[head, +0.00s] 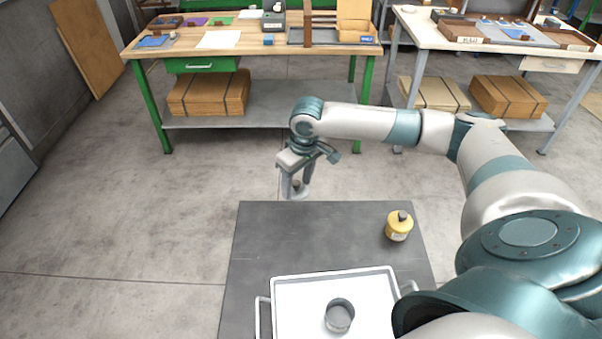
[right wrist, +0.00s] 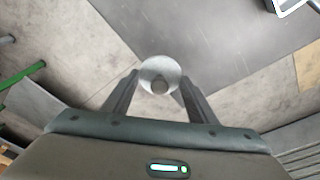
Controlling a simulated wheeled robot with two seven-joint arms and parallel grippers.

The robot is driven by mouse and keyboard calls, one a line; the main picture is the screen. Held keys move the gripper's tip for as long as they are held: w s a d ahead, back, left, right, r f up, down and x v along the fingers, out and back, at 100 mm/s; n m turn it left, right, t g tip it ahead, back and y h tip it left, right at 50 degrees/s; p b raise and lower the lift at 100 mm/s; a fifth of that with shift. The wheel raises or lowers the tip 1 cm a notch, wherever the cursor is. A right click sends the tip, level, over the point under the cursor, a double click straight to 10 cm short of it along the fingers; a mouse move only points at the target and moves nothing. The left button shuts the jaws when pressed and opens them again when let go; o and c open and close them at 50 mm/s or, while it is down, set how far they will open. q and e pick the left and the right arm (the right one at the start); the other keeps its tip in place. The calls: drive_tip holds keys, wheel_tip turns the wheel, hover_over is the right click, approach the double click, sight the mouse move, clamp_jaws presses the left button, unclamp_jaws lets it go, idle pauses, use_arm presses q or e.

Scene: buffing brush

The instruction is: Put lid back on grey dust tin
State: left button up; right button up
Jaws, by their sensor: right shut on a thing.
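The grey dust tin (head: 340,316) stands upright and open in the white tray (head: 290,276) near the bottom of the head view. My right gripper (head: 296,190) points down beyond the far edge of the dark table and is shut on the tin lid. In the right wrist view, the lid (right wrist: 158,66) shows as a pale grey disc with a darker knob between the fingertips of my gripper (right wrist: 160,80). The lid is well away from the tin, up and left of it in the head view. My left gripper is not in view.
The table's far left part is bare. A green-legged workbench (head: 250,45) and a second bench (head: 430,38) stand farther back across open floor.

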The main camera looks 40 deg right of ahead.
drive_tip(key=s+a+f+m, duration=0.1)
drive_tip(key=s+a+f, duration=0.1)
drive_tip(key=s+a, duration=1.3)
drive_tip(key=a, duration=0.2)
drive_tip(key=shift+s+a+f+m, duration=0.2)
drive_tip(key=shift+s+a+m, duration=0.1)
drive_tip(key=shift+s+a, duration=0.05)
